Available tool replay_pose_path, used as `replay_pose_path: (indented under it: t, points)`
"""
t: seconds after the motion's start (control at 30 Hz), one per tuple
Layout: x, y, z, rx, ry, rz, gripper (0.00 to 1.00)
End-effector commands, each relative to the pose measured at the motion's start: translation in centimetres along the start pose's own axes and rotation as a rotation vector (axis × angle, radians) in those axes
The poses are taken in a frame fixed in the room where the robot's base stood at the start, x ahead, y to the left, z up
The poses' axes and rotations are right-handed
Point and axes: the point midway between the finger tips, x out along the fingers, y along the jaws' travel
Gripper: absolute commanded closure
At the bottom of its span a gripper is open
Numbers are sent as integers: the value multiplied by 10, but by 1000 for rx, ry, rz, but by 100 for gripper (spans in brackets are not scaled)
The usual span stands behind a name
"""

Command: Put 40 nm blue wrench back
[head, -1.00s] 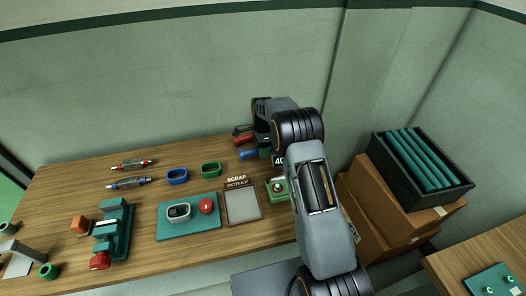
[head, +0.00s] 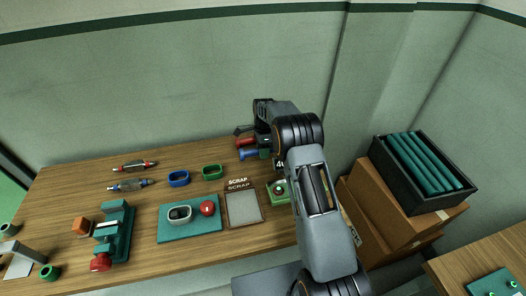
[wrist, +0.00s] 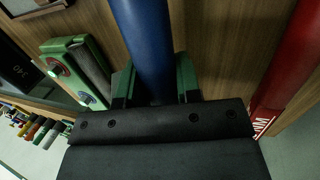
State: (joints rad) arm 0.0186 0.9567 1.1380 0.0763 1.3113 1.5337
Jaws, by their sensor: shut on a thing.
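The blue wrench's handle (wrist: 146,40) stands between the green finger pads of my gripper (wrist: 155,85) in the wrist view, and the gripper is shut on it. In the head view the blue handle (head: 250,154) shows at the back right of the bench, beside my gripper (head: 265,152). A red wrench handle (wrist: 291,65) lies to the right in the wrist view, apart from the gripper. It also shows just behind the blue one in the head view (head: 245,142). A dark "40" sign (head: 280,164) is partly hidden by my arm. The wrench's far end is hidden.
A green button box (head: 278,193) and the scrap tray (head: 243,208) sit in front of the gripper. Blue (head: 179,179) and green (head: 212,172) rings lie to the left. Cardboard boxes (head: 390,200) carry a black crate (head: 436,199) at right.

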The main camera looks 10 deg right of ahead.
Motion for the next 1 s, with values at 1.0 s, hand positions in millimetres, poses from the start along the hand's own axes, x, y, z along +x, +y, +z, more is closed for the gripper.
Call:
replay_pose_path:
  t: [1.0]
  points:
    - [20,-6,-2,0,0,-1,100]
